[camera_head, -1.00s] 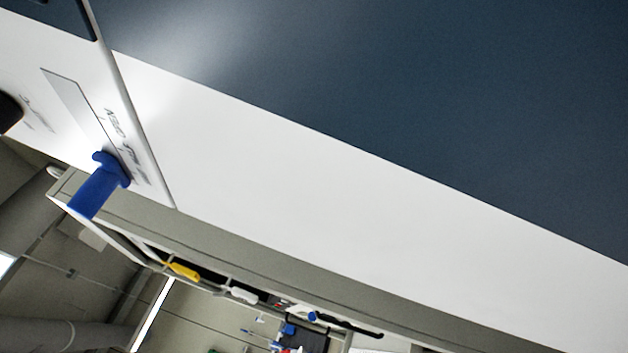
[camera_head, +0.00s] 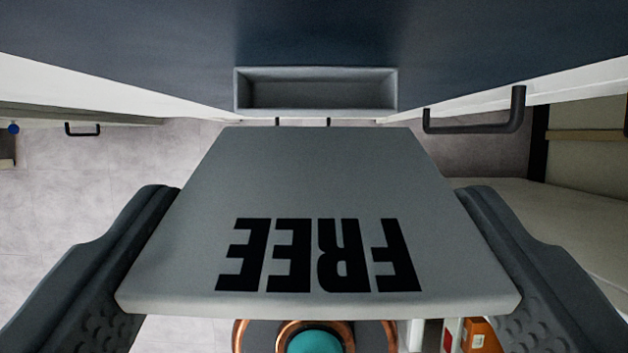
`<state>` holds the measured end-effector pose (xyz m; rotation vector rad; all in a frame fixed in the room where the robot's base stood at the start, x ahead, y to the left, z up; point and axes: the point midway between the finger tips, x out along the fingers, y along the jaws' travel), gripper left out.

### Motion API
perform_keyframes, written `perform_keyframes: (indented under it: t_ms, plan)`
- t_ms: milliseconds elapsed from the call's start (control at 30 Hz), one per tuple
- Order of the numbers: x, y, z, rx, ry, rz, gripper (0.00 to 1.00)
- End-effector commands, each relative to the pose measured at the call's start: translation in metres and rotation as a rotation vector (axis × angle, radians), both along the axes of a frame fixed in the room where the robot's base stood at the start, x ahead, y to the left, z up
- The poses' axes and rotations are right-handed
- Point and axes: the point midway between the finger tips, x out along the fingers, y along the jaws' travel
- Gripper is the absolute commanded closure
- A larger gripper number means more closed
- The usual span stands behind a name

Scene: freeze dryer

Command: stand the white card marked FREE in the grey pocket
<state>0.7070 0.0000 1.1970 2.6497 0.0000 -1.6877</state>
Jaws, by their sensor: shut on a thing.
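The card (camera_head: 320,175) marked FREE looks light grey in this light. Its black letters read upside down in the picture. My gripper (camera_head: 318,265) is shut on the card, with one dark finger at its left edge and the other at its right edge. The grey pocket (camera_head: 316,107) is a shallow open box on the dark panel, just beyond the card's far edge. Its opening shows empty. In the picture the card's far edge lies just below the pocket's front wall and roughly centred on it, with a small gap between them.
A dark panel (camera_head: 480,35) fills the top of the view. A black handle (camera_head: 478,127) sticks out right of the pocket, and a smaller handle (camera_head: 82,131) shows at the left. Pale floor (camera_head: 90,190) lies below. Orange and teal round things (camera_head: 315,341) show beneath the card.

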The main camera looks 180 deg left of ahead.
Motion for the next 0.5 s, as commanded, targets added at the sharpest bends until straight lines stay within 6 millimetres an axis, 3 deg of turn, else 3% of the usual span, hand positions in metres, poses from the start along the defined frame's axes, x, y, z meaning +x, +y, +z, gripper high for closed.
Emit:
perform_keyframes:
  t_ms: [500]
  plan:
    - [0.011,0.000,-0.023,0.000,0.000,0.000,0.55]
